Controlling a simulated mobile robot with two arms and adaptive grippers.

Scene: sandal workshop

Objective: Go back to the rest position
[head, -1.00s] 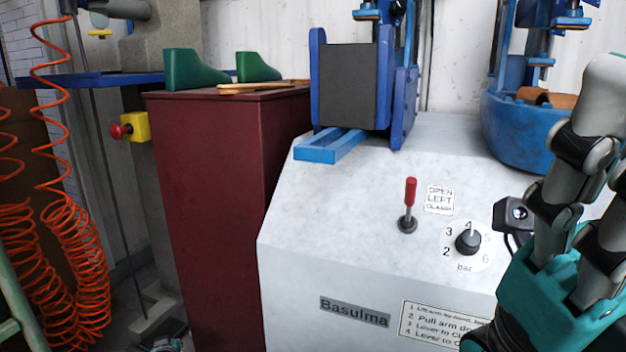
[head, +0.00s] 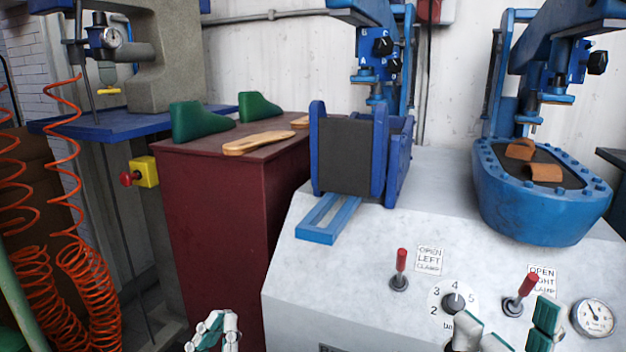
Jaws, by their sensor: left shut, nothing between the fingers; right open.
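My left gripper (head: 214,326) shows at the bottom edge in the head view, in front of the dark red cabinet. It is shut and holds nothing. My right gripper (head: 505,326) is at the bottom right, in front of the press's control panel near the right red-handled lever (head: 521,293). Its fingers are apart and nothing is between them. Most of both arms is out of view.
The white press (head: 330,262) carries a blue left clamp (head: 318,160) and a blue right basin (head: 540,215) with brown leather pieces (head: 545,172). Green lasts (head: 198,122) and wooden soles (head: 257,143) lie on the dark red cabinet (head: 215,220). Orange hoses (head: 88,285) hang at left.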

